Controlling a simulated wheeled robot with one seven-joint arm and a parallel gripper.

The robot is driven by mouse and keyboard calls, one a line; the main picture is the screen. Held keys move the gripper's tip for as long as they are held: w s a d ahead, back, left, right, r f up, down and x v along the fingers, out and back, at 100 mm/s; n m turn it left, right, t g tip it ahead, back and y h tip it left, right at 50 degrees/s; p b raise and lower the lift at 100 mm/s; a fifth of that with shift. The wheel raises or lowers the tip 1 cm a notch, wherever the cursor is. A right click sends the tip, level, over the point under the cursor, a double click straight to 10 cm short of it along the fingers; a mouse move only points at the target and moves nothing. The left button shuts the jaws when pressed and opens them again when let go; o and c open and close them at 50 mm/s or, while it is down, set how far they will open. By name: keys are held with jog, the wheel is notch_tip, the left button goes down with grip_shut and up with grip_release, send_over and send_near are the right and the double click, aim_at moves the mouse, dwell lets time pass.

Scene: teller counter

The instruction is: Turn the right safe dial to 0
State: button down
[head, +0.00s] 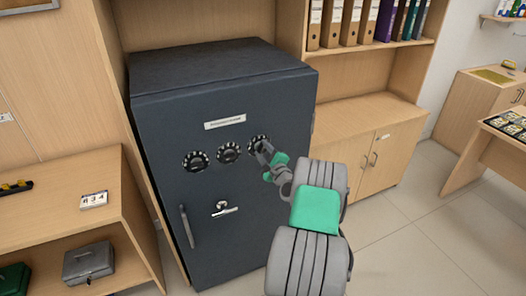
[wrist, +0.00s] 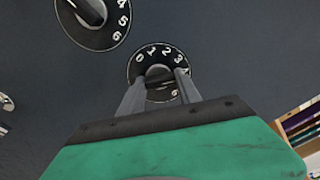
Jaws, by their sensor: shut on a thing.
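The dark blue-grey safe (head: 180,118) stands in the head view with three black dials in a row. The right dial (head: 252,140) is partly covered by my gripper (head: 264,151). In the wrist view the right dial (wrist: 155,56) shows white numerals 0, 1, 2 and 3 along its upper rim. My gripper's two fingers (wrist: 158,82) are shut on its centre knob, one on each side. The lower part of the dial is largely hidden by the fingers and gripper body. I cannot tell which number the dial is set to.
The middle dial (head: 228,151) is close beside my gripper, and the left dial (head: 195,161) is farther left. A lever handle (head: 224,209) and a long vertical handle (head: 187,227) are lower on the door. A wooden cabinet (head: 350,140) stands right of the safe.

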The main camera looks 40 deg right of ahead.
jog(key=shift+f+n+b, duration=0.15)
jog(key=shift+n+b, duration=0.15)
jog(key=shift+b, duration=0.2)
jog(key=n+b, duration=0.1)
jog(key=b, duration=0.1)
jog(key=shift+f+n+b, duration=0.15)
jog(key=shift+n+b, duration=0.15)
jog(key=n+b, duration=0.2)
jog(key=b, duration=0.2)
jog(key=shift+a+f+n, duration=0.1)
jog(key=shift+n, duration=0.2)
jog(key=n+b, duration=0.3)
jog(key=b, duration=0.2)
jog(key=shift+n, duration=0.3)
jog(key=n+b, duration=1.4)
jog(key=b, duration=0.7)
jog(key=shift+a, duration=0.1)
jog(key=shift+n+b, duration=0.8)
jog(key=shift+b, duration=0.25)
jog(key=shift+r, duration=0.25)
